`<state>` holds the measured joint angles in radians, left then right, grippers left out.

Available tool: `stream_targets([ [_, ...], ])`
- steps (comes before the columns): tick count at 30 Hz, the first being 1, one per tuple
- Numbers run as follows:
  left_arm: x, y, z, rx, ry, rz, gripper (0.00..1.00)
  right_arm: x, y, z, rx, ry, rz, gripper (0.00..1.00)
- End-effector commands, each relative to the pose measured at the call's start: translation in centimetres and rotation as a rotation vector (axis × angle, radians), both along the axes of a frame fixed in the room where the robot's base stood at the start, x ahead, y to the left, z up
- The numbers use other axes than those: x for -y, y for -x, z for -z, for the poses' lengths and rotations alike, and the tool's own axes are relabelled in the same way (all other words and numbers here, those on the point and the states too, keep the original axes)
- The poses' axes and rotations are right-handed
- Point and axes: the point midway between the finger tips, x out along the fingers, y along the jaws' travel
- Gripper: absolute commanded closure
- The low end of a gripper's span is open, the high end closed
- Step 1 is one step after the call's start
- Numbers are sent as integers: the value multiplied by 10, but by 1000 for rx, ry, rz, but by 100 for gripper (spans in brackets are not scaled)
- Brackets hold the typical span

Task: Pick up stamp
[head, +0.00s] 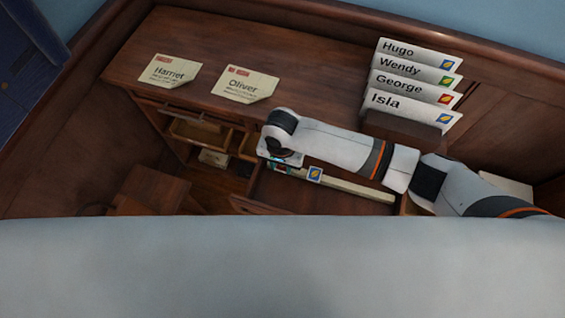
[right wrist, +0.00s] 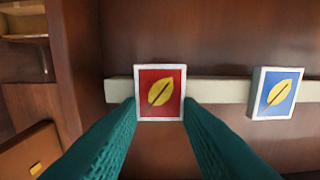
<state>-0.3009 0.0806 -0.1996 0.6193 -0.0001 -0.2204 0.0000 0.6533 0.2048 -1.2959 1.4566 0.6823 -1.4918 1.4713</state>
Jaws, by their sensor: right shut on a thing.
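A red stamp (right wrist: 160,92) with a yellow leaf is between the teal fingertips of my right gripper (right wrist: 160,106) in the right wrist view, in front of a pale strip (right wrist: 220,91). The gripper is shut on it. A blue stamp (right wrist: 276,93) with a yellow leaf is on the strip to the right, apart from the fingers. In the head view the blue stamp (head: 315,174) shows beside my right gripper (head: 278,168), over the open drawer. The arm mostly hides the red stamp there. My left gripper is not in view.
Envelopes marked Harriet (head: 170,71) and Oliver (head: 246,84) lie on the desk top (head: 290,50). Stamped envelopes, Isla (head: 405,107) in front, stand at a wooden holder (head: 400,130) on the right. Small open compartments (head: 200,133) are left of my gripper.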

Motion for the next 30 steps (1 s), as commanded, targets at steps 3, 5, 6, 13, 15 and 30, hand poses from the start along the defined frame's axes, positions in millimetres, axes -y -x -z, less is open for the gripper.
stream_targets([
  [3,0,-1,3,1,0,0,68,0,-1,0,2,0,0,90],
  [5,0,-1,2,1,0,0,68,0,-1,-6,3,-1,0,90],
  [6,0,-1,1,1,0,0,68,0,-1,-11,2,-2,0,90],
  [13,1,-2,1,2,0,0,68,0,0,-57,2,-3,-1,90],
  [15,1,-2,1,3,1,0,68,-1,-1,-71,1,-4,-1,90],
  [30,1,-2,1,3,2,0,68,0,0,-102,0,0,1,90],
])
